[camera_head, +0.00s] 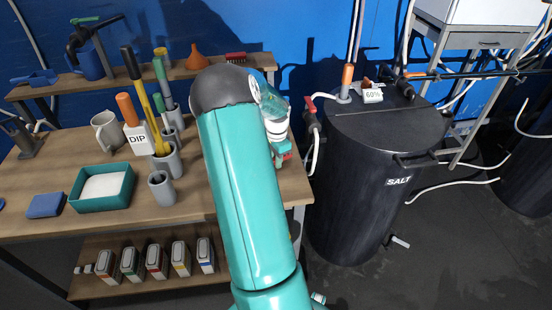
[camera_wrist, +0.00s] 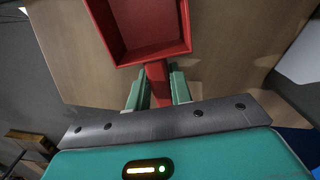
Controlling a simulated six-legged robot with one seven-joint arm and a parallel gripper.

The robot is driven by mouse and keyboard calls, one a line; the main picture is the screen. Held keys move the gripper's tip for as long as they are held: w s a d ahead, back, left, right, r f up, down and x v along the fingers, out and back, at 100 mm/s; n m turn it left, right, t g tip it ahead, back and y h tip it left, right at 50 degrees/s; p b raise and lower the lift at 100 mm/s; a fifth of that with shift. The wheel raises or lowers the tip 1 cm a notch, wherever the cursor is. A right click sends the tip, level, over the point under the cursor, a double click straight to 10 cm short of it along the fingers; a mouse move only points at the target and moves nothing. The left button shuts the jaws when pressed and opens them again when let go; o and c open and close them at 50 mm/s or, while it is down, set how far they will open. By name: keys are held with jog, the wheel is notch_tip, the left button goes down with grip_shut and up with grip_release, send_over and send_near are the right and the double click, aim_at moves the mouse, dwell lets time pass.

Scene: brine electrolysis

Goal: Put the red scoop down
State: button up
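The red scoop (camera_wrist: 147,24) fills the top middle of the wrist view, with its square tray facing the camera and its handle toward my gripper. My gripper (camera_wrist: 157,88) has its two teal fingers closed on either side of the handle. Brown wooden surface lies behind the scoop; I cannot tell whether the scoop touches it. In the head view my gripper (camera_head: 281,150) is near the right end of the wooden table (camera_head: 225,190), partly behind my arm. Only a small red patch shows beside it there.
A teal tray of white powder (camera_head: 101,187), a blue block (camera_head: 45,205), a mug (camera_head: 107,131) and grey cups with tools (camera_head: 166,160) stand on the left of the table. A black SALT barrel (camera_head: 365,170) stands to the right.

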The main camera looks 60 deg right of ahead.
jog(key=o, duration=0.4)
jog(key=shift+o, duration=0.2)
jog(key=shift+r, duration=0.1)
notch_tip(320, 180, up, 12)
jog(key=w+a+r+n+t, duration=0.1)
jog(key=w+a+r+n, duration=0.25)
jog(key=a, duration=0.35)
jog(key=w+a+r+n+t, duration=0.1)
jog(key=w+a+r+n, duration=0.1)
jog(key=a+r, duration=0.35)
jog(key=s+a+r+n+t, duration=0.15)
jog(key=a+n, duration=0.25)
jog(key=a, duration=0.5)
jog(key=a+r+n, duration=0.3)
jog(key=a, duration=0.5)
jog(key=s+a+r+n+t, duration=0.15)
jog(key=a+n, duration=0.25)
jog(key=a, duration=0.5)
jog(key=s+a+n, duration=0.6)
jog(key=a, duration=0.3)
jog(key=shift+s+a+n+t, duration=0.3)
jog(key=shift+s+a+n, duration=0.05)
jog(key=shift+a, duration=0.05)
jog(key=shift+f, duration=0.1)
